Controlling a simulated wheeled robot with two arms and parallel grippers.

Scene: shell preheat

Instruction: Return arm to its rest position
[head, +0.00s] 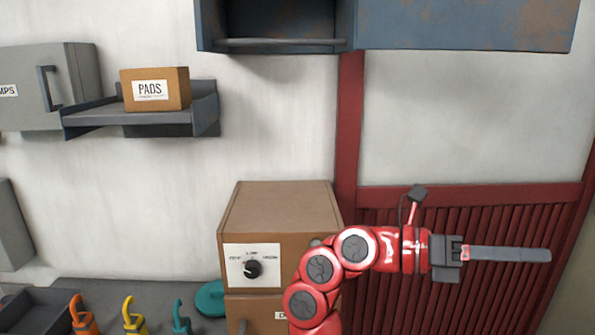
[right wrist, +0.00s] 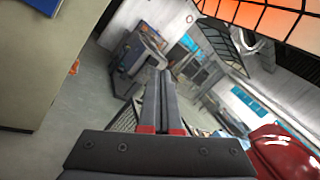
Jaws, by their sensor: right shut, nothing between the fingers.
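My right arm, red with dark joints, rises from the bottom of the head view and bends to the right. My right gripper (head: 545,255) points right, held in the air in front of the dark red slatted panel. Its two long grey fingers are together with nothing between them. The right wrist view also shows the right gripper (right wrist: 158,75) with its fingers side by side and the room beyond, tilted. My left gripper does not show in the head view.
A brown box-shaped unit (head: 282,205) with a black dial (head: 252,268) stands left of my arm. A shelf (head: 100,118) holds a PADS box (head: 160,90). A blue cabinet (head: 460,22) hangs above. Orange, yellow and teal handled items (head: 132,315) are at the lower left. Space around the gripper is clear.

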